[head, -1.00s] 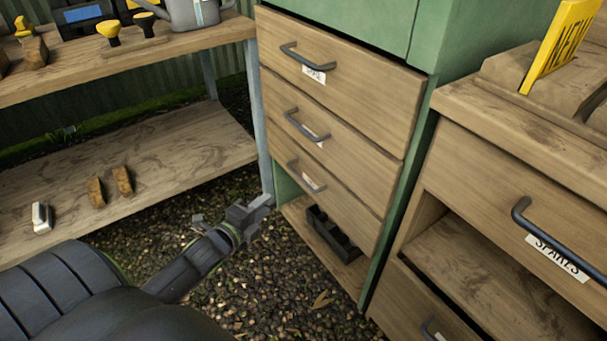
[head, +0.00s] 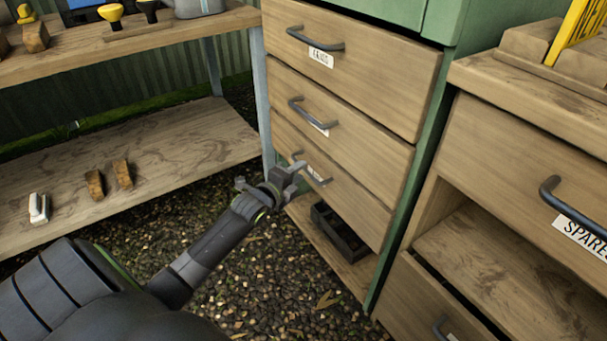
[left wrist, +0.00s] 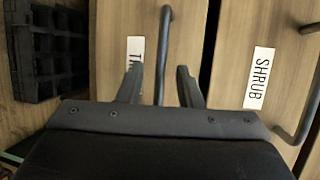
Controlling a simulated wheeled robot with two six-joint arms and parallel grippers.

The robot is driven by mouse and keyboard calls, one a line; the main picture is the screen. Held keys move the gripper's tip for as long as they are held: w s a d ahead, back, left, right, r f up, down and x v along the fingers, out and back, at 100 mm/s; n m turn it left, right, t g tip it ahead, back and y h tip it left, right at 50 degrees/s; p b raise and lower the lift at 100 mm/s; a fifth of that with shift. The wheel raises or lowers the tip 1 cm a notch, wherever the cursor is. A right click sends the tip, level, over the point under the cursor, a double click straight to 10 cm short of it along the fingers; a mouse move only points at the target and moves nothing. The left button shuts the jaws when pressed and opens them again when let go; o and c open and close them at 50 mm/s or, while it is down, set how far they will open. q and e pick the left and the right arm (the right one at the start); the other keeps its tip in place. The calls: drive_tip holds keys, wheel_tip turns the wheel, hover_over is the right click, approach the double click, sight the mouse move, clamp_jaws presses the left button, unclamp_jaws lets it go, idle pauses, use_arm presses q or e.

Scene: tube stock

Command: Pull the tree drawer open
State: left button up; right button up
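The tree drawer (head: 345,196) is the bottom one of three wooden drawers in the green cabinet, and it looks shut. In the left wrist view its label (left wrist: 134,50) is partly hidden, with only its first letter clear. Its dark bar handle (left wrist: 165,30) stands between the fingers of my left gripper (left wrist: 159,75). The fingers are open, with a gap on each side of the bar. In the head view my left gripper (head: 292,172) is at the drawer's handle and covers part of it. My right gripper is not in view.
The SHRUB drawer (left wrist: 228,65) is directly above, with its own handle (left wrist: 309,110) close by. A black divided tray (head: 340,232) sits on the open shelf below. A wooden bench (head: 120,165) stands left, and a unit with a SPARES drawer (head: 520,190) stands right.

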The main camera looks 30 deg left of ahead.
use_arm(q)
drive_tip(key=shift+w+f+b, duration=0.15)
drive_tip(key=shift+w+b, duration=0.1)
drive_tip(key=shift+w, duration=0.55)
drive_tip(key=shift+w+f+b, duration=0.15)
drive_tip(key=shift+w+b, duration=0.05)
drive_tip(key=shift+w, duration=0.6)
clamp_jaws()
